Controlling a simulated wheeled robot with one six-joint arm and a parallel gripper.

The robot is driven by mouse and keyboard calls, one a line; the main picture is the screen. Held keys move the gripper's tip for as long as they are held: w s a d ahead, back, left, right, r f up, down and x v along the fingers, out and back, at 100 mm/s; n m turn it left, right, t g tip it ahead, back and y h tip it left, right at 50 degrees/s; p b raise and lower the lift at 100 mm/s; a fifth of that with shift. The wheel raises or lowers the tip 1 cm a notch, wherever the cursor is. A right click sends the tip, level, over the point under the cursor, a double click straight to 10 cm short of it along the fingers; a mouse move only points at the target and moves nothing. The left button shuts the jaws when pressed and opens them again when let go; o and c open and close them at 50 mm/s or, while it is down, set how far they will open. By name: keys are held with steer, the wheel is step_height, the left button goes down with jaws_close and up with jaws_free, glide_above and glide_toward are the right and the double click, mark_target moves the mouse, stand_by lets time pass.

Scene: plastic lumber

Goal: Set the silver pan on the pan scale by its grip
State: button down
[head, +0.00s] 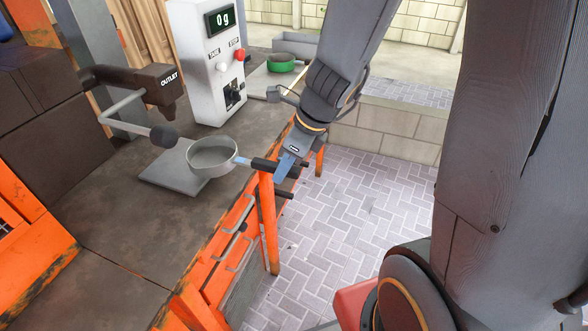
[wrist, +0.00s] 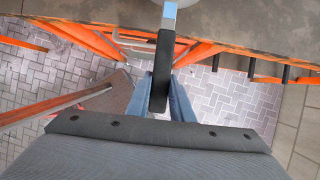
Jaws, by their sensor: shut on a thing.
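The silver pan (head: 212,157) is a shallow round pan, upright and apparently empty, at the inner end of its black grip (head: 264,164). My gripper (head: 286,166) is shut on the outer part of that grip, just past the bench's front edge. In the wrist view the black grip (wrist: 163,62) runs between my blue fingers (wrist: 167,92); only a sliver of the pan shows at the top. The pan overlaps a flat grey plate (head: 160,180) on the bench; I cannot tell whether it touches. The white scale box (head: 203,85) reads 0 g.
A dark outlet (head: 160,85) and a round-ended lever (head: 130,110) stand left of the pan. A green pan (head: 281,62) sits on a pale plate behind the box. The orange bench frame (head: 268,220) is below my gripper. Clear bench top lies front left.

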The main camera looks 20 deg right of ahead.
mark_target(243, 161)
steer(key=shift+w+a+f+p, duration=0.1)
steer(key=shift+w+a+p, duration=0.05)
steer(key=shift+w+a, duration=1.1)
steer(key=shift+w+a+f+p, duration=0.2)
steer(key=shift+w+a, duration=0.7)
steer(key=shift+a, duration=0.7)
steer(key=shift+w+a+f+p, duration=0.1)
steer(key=shift+w+a+p, duration=0.05)
steer(key=shift+w+a, duration=1.1)
steer(key=shift+s+a+f+b, duration=0.1)
steer(key=shift+s+f+b, duration=0.05)
steer(key=shift+f+b, duration=1.05)
steer(key=c, duration=1.5)
jaws_free()
